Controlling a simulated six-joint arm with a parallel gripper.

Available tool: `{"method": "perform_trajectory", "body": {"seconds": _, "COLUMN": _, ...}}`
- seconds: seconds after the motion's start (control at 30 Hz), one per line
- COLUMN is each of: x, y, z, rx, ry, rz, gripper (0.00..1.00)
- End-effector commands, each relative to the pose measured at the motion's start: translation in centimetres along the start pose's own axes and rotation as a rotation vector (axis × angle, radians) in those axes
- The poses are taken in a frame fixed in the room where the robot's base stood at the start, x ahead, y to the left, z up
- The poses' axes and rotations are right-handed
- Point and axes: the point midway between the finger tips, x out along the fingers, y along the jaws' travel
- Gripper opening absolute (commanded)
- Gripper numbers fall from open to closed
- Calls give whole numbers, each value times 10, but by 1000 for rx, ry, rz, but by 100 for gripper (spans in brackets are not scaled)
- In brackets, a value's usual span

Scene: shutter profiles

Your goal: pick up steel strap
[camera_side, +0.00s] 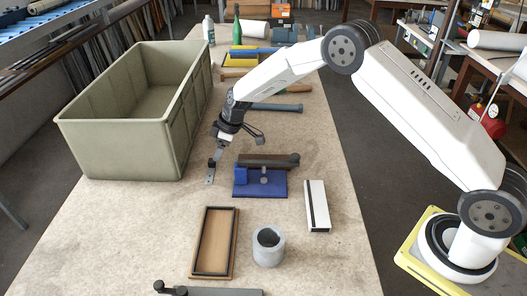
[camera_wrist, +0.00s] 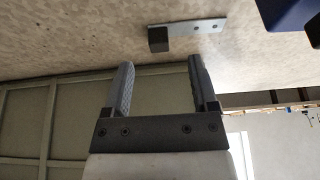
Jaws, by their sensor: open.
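The steel strap (camera_side: 210,172) is a small grey metal plate with holes, lying on the bench between the green bin and the blue-based fixture. It also shows in the wrist view (camera_wrist: 198,28), flat on the surface, with a dark block (camera_wrist: 158,39) at its left end. My gripper (camera_wrist: 160,68) is open and empty, its two grey ribbed fingers apart. The strap lies beyond the fingertips, toward the top of the wrist view. In the side view my gripper (camera_side: 222,146) is just above the strap; its fingers are small and hard to separate there.
A large green bin (camera_side: 120,137) stands left of the strap. A blue-based fixture (camera_side: 262,186) lies close on its right. A wooden tray (camera_side: 233,243), a grey cylinder (camera_side: 268,256) and a white profile (camera_side: 318,205) lie nearer the camera. The bench left of the tray is clear.

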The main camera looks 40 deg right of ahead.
Motion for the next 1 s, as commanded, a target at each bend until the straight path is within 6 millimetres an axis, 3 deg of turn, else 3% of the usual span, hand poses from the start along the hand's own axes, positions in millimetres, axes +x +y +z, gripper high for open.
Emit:
{"method": "perform_trajectory", "body": {"seconds": 0.47, "x": 43, "y": 1, "z": 1, "rx": 0, "ry": -1, "rz": 0, "gripper": 75}}
{"method": "perform_trajectory", "body": {"seconds": 1.0, "x": 46, "y": 2, "z": 1, "rx": 0, "ry": -1, "rz": 0, "gripper": 75}}
